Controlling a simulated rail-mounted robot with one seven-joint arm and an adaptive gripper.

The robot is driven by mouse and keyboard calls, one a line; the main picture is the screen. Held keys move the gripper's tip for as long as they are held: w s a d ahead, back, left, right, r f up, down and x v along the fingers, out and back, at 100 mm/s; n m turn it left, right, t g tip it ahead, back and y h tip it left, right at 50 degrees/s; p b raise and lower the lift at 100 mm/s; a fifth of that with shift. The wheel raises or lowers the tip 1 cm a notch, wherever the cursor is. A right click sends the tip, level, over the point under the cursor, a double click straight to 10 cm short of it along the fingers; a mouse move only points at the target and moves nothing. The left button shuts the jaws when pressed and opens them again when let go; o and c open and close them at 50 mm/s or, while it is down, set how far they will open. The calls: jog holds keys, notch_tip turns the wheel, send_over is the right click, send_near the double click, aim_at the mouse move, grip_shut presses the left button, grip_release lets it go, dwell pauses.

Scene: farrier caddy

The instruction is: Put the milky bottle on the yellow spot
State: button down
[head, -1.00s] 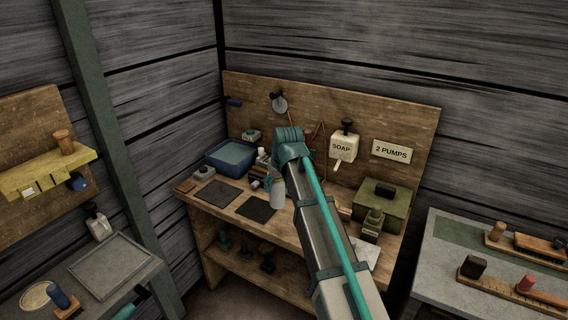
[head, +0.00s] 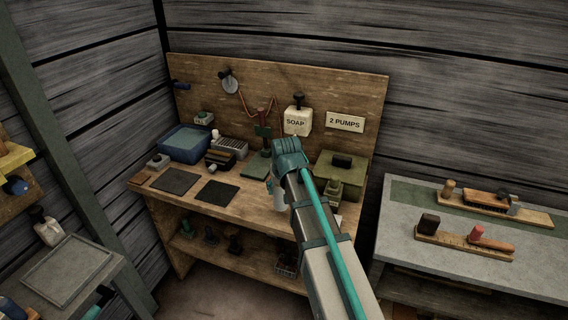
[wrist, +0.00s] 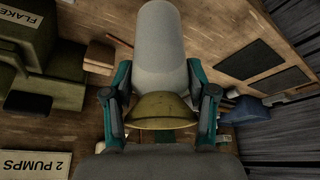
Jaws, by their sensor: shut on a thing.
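The milky bottle (wrist: 160,45) is a pale grey-white cylinder between the two fingers of my gripper (wrist: 160,105) in the wrist view. A dull yellow dome-shaped part (wrist: 158,110) shows at its near end. I cannot make out the yellow spot in the current views.
On the bench stand a blue basin (head: 184,146), two dark mats (head: 217,192), a green stand (head: 255,171) and an olive box (head: 340,172). A soap dispenser (head: 297,122) hangs behind. A grey table (head: 400,215) with brushes is right; another bench (head: 66,268) is left.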

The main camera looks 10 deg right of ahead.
jog(key=w+a+f, duration=0.2)
jog(key=w+f, duration=0.1)
jog(key=w, duration=0.1)
jog(key=w+d+p, duration=0.1)
jog(key=w+d, duration=0.1)
jog(key=w, duration=0.3)
jog(key=w+d+p, duration=0.2)
jog(key=w+d, duration=0.1)
jog(key=w, duration=0.2)
jog(key=w+d+f+p, duration=0.1)
jog(key=w+d, duration=0.2)
jog(key=w, duration=0.2)
jog(key=shift+w+d+p, duration=0.15)
jog(key=shift+d+p, duration=0.1)
jog(key=shift+p, duration=0.05)
jog(key=shift+f, duration=0.2)
jog(key=shift+f, duration=0.15)
jog(key=shift+c, duration=1.7)
grip_release()
jog(key=b+v, duration=0.2)
jog(key=v, duration=1)
jog(key=shift+b, duration=0.3)
